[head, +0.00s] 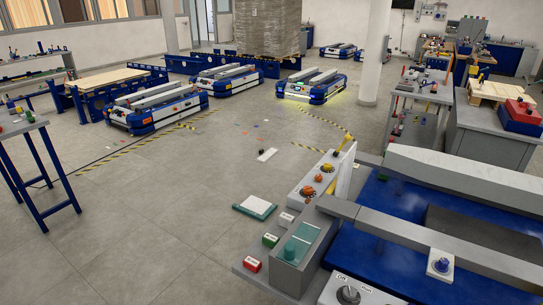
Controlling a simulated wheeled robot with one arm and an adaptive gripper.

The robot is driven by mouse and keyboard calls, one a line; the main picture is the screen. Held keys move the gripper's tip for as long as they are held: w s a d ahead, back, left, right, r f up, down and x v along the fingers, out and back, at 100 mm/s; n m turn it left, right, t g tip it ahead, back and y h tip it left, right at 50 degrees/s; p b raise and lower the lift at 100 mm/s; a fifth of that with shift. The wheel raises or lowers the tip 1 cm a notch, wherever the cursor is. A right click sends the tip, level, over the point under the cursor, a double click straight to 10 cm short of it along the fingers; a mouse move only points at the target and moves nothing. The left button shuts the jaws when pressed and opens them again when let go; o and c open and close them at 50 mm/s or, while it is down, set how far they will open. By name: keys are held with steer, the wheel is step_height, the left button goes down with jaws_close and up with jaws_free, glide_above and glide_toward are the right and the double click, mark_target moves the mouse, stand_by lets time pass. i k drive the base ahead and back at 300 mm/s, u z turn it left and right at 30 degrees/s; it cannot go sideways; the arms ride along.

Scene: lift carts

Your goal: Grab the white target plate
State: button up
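Three white pieces show in the head view, and I cannot tell for sure which is the target plate. A flat white plate with a green border (255,207) appears to lie on the floor, left of the near control console. A small white strip (267,155) lies farther off on the floor, with a small dark object (261,151) beside it. A white upright panel (346,172) stands at the far end of the console, partly hidden. My gripper is not in view.
A blue and grey lift cart (370,260) with a control console (314,188) fills the lower right. Other lift carts (155,108) stand farther back. A blue-legged stand (45,170) is at left, a workbench (495,135) at right. The middle floor is mostly clear.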

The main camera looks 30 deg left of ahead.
mark_target(264, 157)
steer(key=k, duration=0.5)
steer(key=u, duration=1.8)
steer(key=i, duration=8.65)
steer(key=z, duration=0.95)
